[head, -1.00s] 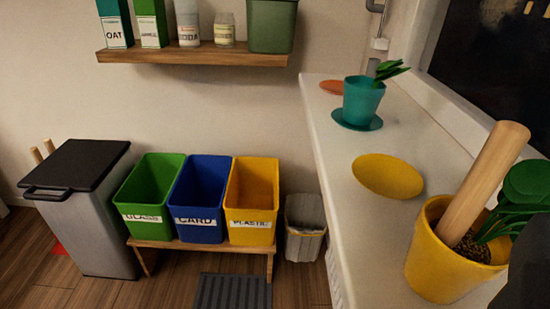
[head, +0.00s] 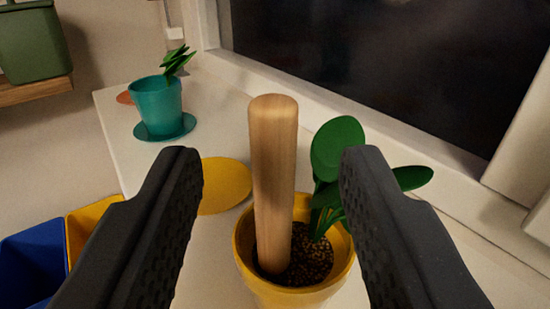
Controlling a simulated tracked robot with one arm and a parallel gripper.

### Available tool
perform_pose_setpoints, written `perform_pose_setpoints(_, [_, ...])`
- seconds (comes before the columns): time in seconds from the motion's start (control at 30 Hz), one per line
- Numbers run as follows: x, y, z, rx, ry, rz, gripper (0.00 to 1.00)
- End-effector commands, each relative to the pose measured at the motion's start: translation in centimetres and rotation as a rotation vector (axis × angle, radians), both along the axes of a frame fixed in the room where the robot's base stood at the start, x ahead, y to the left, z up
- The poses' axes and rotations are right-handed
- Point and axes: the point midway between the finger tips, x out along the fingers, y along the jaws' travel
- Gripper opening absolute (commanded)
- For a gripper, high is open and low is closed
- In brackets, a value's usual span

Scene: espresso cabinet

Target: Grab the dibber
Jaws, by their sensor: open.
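The dibber (head: 273,180) is a thick, pale wooden rod with a rounded top. It stands almost upright in the soil of a yellow pot (head: 290,292), at the left of a green-leaved plant (head: 338,150). My gripper (head: 268,165) is open and empty. Its two dark, ridged fingers appear on either side of the dibber in the picture, with a gap on both sides. I see no contact. The right finger covers part of the plant's leaves. The dibber's lower tip is hidden in the soil.
A yellow saucer (head: 225,184) lies on the white sill behind the pot. A teal pot (head: 155,103) with a plant stands farther back. The dark window (head: 400,70) is at the right. Blue (head: 32,262) and yellow (head: 90,228) bins are at lower left.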

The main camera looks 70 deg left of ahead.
Motion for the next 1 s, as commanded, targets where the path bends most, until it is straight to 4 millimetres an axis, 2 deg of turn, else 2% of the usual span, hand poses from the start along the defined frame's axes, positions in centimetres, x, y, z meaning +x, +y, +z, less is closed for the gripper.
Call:
perform_pose_setpoints(0.17, [0.4,1.0,-0.1,0.001,-0.002,0.001,0.42])
perform_pose_setpoints(0.47, [2.1,4.5,-0.3,-0.001,0.0,0.002,0.42])
perform_pose_setpoints(0.77, [2.3,4.9,-0.1,-0.001,0.0,-0.002,0.42])
perform_pose_setpoints(0.8, [2.3,4.9,-0.1,-0.001,0.0,-0.002,0.36])
perform_pose_setpoints(0.93, [2.3,4.9,-0.1,-0.001,0.0,-0.001,0.0])
perform_pose_setpoints(1.0, [2.3,4.9,-0.1,-0.001,0.0,-0.001,0.0])
